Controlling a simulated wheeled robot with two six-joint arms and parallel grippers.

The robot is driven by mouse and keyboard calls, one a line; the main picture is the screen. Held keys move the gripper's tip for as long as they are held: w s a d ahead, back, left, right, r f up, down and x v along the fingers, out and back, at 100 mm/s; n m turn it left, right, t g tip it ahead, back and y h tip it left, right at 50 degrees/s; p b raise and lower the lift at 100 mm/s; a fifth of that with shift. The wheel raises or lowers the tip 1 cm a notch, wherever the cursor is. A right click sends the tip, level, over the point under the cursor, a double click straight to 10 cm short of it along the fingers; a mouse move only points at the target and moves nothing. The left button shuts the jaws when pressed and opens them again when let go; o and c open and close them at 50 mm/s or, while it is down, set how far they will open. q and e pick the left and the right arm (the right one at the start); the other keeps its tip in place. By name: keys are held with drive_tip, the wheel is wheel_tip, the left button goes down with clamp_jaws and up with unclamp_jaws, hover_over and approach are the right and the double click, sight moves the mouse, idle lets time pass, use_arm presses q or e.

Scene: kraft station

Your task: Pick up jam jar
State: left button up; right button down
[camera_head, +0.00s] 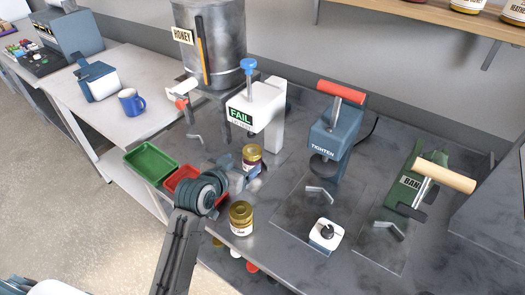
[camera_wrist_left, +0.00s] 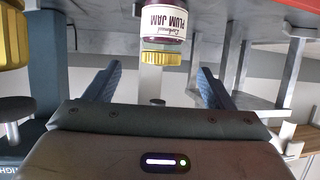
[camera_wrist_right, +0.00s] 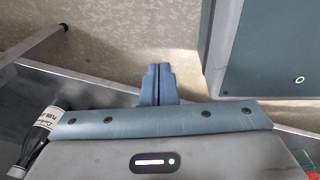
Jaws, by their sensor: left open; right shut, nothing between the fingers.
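The plum jam jar (camera_head: 252,157), with dark purple contents, a pale label and a gold lid, stands on the dark bench by the white FAIL press. In the left wrist view the jar (camera_wrist_left: 165,25) appears ahead, between the finger lines, with its lid below its label. My left gripper (camera_head: 248,184) is open and on the near side of the jar; a gap to the jar shows. Its fingers partly cover the bench there. My right gripper (camera_wrist_right: 158,85) is shut and empty, seen only in its own wrist view.
A second gold-lidded jar (camera_head: 241,218) stands close to my left gripper. Red (camera_head: 183,180) and green (camera_head: 151,162) trays lie left. The FAIL press (camera_head: 262,110), blue TIGHTEN press (camera_head: 335,130) and green press (camera_head: 412,185) stand behind and right. A dark bottle (camera_wrist_right: 40,135) shows near my right gripper.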

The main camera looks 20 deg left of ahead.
sight(248, 156)
use_arm(q)
drive_tip(key=shift+p+x, duration=0.35)
drive_tip(key=shift+x, duration=0.75)
drive_tip(key=x, duration=0.1)
drive_tip(key=p+x, duration=0.1)
drive_tip(key=shift+w+r, duration=0.15)
drive_tip(key=shift+w, duration=0.3)
drive_tip(key=p+x, duration=0.1)
drive_tip(key=x, duration=0.1)
drive_tip(key=r+p+x, duration=0.1)
drive_tip(key=x, duration=0.1)
drive_tip(key=shift+w, duration=0.25)
drive_tip(key=shift+w+f, duration=0.3)
drive_tip(key=shift+w, duration=0.05)
use_arm(e)
drive_tip(key=r, duration=0.4)
drive_tip(key=shift+s+a, duration=0.15)
drive_tip(key=shift+s, duration=0.25)
drive_tip(key=shift+s, duration=0.1)
use_arm(q)
drive_tip(key=shift+s, duration=0.1)
drive_tip(key=c, duration=0.4)
drive_tip(key=shift+r, duration=0.1)
drive_tip(key=c, duration=1)
use_arm(e)
drive_tip(key=shift+s, duration=0.2)
use_arm(q)
drive_tip(key=shift+c, duration=0.2)
